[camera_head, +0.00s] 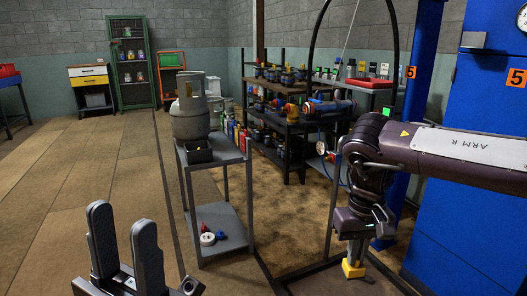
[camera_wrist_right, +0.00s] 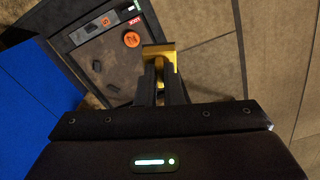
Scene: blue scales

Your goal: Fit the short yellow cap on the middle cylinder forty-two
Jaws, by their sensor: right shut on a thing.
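A yellow cap (camera_head: 352,268) is held at the fingertips of my right gripper (camera_head: 354,258), low at the right of the head view. In the right wrist view the yellow cap (camera_wrist_right: 158,48) shows beyond and beside the closed fingers (camera_wrist_right: 162,78); they hide part of it. A grey gas cylinder (camera_head: 190,122) with a collar stands upright on the top of a grey cart, well to the left of my right gripper. No number on it is readable. My left gripper (camera_head: 121,216) is open and empty at the bottom left, fingers pointing up.
In the right wrist view a dark tray (camera_wrist_right: 117,65) holds an orange disc (camera_wrist_right: 131,39). A blue cabinet (camera_head: 475,210) stands at right.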

